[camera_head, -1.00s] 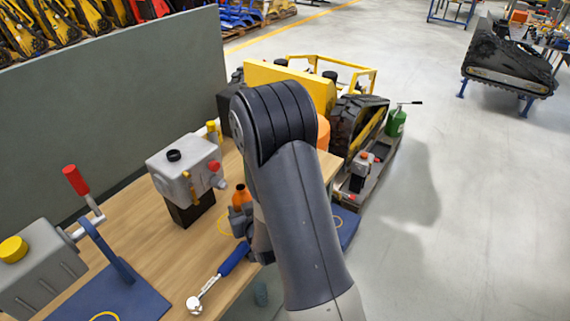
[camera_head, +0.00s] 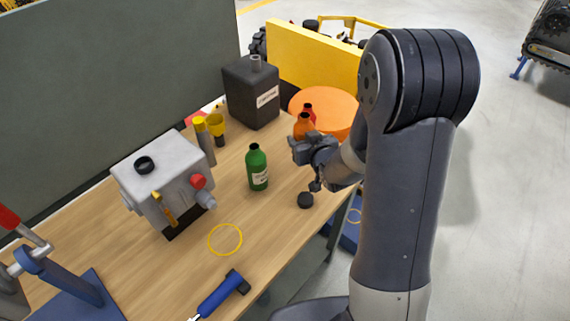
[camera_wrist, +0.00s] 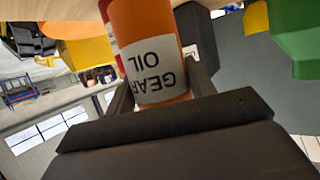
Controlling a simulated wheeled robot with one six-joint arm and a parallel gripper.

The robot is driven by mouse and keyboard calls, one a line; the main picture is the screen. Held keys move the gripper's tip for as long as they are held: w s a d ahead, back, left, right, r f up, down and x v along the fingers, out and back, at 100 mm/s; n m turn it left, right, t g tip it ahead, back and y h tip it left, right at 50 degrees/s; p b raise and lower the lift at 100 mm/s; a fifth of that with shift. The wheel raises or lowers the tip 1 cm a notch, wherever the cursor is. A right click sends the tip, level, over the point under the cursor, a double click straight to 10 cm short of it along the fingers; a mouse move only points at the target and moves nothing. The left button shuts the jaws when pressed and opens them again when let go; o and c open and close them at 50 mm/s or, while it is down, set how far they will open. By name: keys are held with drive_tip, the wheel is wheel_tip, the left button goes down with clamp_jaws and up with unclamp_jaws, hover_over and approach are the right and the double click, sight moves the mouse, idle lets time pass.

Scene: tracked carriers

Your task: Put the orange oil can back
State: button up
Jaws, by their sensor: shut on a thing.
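The orange oil can (camera_head: 303,127) is at the far right part of the workbench, in my gripper (camera_head: 304,146). In the wrist view the can (camera_wrist: 148,45) appears upside down, with a white "GEAR OIL" label, between my two fingers. My gripper is shut on it. I cannot tell whether its base touches the bench. A red bottle (camera_head: 309,109) stands close behind it, partly hidden. A yellow ring (camera_head: 225,240) on the bench top is empty.
A green bottle (camera_head: 257,167) and a black cap (camera_head: 305,200) are left and in front of my gripper. A black canister (camera_head: 251,95), yellow funnel (camera_head: 216,126), grey gearbox (camera_head: 163,180) and blue-handled tool (camera_head: 221,294) also occupy the bench (camera_head: 276,228). A round orange top (camera_head: 335,105) lies behind.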

drive_tip(key=w+a+r+n+g+y+b, duration=0.25)
drive_tip(key=a+r+n+y+b, duration=0.2)
drive_tip(key=b, duration=0.45)
drive_tip(key=shift+m+t, duration=0.25)
drive_tip(key=f+b, duration=0.1)
drive_tip(key=f, duration=0.2)
drive_tip(key=f+b, duration=0.2)
drive_tip(key=f, duration=0.1)
drive_tip(key=w+a+f+b, duration=0.1)
drive_tip(key=f+b, duration=0.1)
drive_tip(key=f, duration=0.2)
drive_tip(key=o, duration=1.2)
drive_tip(key=shift+d+f, duration=0.1)
drive_tip(key=shift+f, duration=0.05)
drive_tip(key=shift+c, duration=0.2)
